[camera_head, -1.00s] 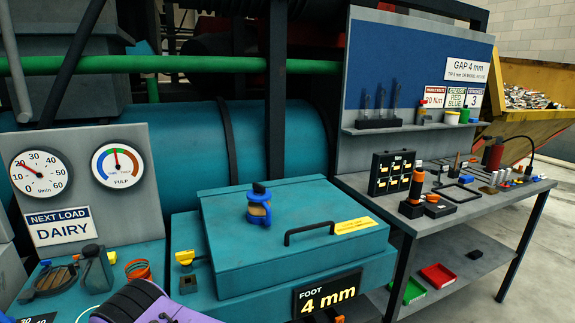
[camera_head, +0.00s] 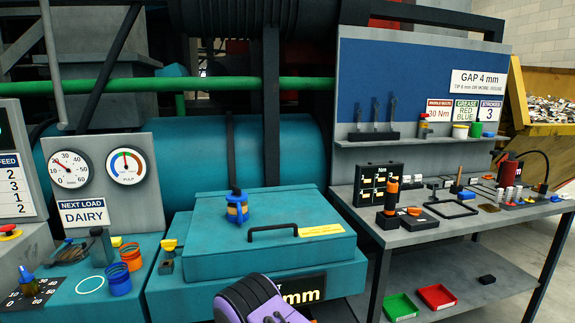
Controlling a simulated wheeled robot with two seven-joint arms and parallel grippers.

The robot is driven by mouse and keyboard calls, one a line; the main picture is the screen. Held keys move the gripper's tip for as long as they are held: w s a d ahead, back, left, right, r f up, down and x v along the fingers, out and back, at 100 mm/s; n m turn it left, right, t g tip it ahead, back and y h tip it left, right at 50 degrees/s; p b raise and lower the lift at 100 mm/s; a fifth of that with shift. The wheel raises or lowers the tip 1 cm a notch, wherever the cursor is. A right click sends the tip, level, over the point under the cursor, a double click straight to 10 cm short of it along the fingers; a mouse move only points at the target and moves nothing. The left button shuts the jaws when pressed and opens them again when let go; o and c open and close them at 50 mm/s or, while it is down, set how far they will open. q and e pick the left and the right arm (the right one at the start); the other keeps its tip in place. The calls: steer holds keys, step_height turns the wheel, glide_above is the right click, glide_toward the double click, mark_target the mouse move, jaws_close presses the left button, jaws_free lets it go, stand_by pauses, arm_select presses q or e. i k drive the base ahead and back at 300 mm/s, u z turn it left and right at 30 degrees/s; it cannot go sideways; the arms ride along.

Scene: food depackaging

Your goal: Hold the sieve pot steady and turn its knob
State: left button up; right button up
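A small pot (camera_head: 237,209) with blue bands, a tan see-through middle and a dark knob on top stands upright on the teal lid; I take it for the sieve pot. No gripper touches it. A purple and black part of my own arm shows at the bottom edge, in front of the teal box. I cannot tell which arm it belongs to, and no fingertips show.
The teal box lid (camera_head: 210,265) has a black handle (camera_head: 274,231) right of the pot. On the left stand blue cups (camera_head: 119,281) and an orange ring (camera_head: 130,252). A grey workbench (camera_head: 400,238) with tools stands at the right.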

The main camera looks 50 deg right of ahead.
mark_target(236, 192)
steer(key=z, duration=1.2)
steer(key=i, duration=0.2)
